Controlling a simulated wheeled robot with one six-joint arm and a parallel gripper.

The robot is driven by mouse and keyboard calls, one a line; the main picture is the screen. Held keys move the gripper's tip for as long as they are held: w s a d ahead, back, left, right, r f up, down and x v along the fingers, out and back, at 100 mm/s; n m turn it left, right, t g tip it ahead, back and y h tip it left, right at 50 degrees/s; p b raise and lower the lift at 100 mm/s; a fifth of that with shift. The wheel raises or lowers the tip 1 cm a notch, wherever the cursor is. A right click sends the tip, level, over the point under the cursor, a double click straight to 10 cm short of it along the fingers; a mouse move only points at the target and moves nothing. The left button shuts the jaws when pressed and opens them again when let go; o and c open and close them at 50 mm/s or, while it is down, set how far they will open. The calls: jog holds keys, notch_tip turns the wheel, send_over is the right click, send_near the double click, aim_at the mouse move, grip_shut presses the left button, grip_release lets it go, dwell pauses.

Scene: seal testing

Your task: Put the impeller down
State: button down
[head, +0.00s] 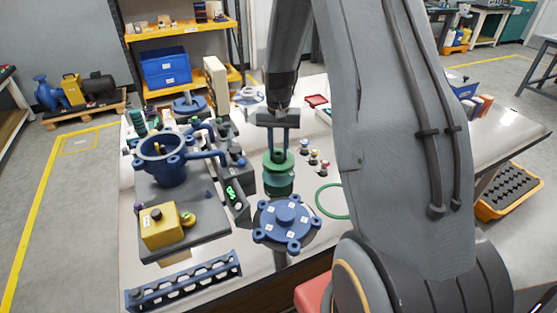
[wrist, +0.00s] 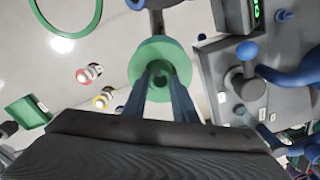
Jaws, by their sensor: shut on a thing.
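The green impeller (head: 278,180) is a round stepped piece near the middle of the table in the head view. My gripper (head: 279,150) points down from above and is shut on its narrow top. In the wrist view the impeller (wrist: 148,57) is a green disc with a dark centre, and my two fingers (wrist: 160,80) meet at its hub. The impeller looks upright. I cannot tell whether its underside touches the table.
A blue flanged cover (head: 287,218) is just in front of the impeller. A blue pump housing (head: 162,165) and a yellow block (head: 161,228) stand left on a grey plate. A green ring (head: 333,201) and small colored-topped parts (head: 314,158) are right, with bare tabletop between.

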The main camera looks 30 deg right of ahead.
jog(key=shift+f+p, duration=0.45)
jog(key=shift+f, duration=1.7)
jog(key=shift+f, duration=0.15)
jog(key=c, duration=1.4)
grip_release()
jog(key=shift+c, duration=0.2)
notch_tip(320, 180, up, 12)
jog(key=b, duration=0.3)
jog(key=s+a+n, duration=0.3)
jog(key=s+a, duration=0.3)
jog(key=s, duration=0.5)
jog(key=s+a+n, duration=0.3)
jog(key=s+a, duration=0.3)
jog(key=s, duration=0.5)
jog(key=shift+s+r+t, duration=0.15)
jog(key=shift+r+t, duration=0.1)
jog(key=shift+t, duration=0.05)
jog(key=shift+a, duration=0.1)
